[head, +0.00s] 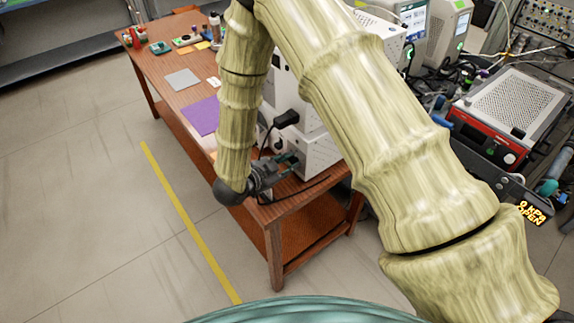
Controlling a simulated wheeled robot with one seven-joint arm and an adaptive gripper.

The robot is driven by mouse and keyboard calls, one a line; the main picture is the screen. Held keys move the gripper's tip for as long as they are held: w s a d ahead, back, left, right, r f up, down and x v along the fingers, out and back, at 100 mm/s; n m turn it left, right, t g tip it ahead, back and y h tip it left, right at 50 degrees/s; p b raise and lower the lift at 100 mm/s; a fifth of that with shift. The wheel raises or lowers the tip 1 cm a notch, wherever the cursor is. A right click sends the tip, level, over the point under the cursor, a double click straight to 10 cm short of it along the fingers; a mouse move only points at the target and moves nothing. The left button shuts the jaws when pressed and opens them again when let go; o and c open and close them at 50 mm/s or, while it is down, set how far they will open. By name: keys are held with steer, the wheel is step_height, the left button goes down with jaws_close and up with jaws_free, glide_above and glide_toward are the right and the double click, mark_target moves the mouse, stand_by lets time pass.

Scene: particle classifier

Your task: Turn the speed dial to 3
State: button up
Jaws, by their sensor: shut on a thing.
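The white particle classifier (320,152) stands on the near end of the brown table, largely behind my arm. My gripper (291,164) reaches in from the left at the lower front of its white casing. The fingers are closed at the casing's face, on what appears to be the speed dial. The dial itself is hidden by the fingers, so its number and pointer cannot be read.
A black connector (286,119) with a cable sticks out of the casing just above my gripper. The brown table (290,203) has a purple mat (201,117) and a grey plate (182,79) farther back. A red-framed instrument (490,137) stands at right. Open floor lies left.

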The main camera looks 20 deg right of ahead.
stand_by(0.5)
steer(key=o, duration=1)
steer(key=v, duration=1.2)
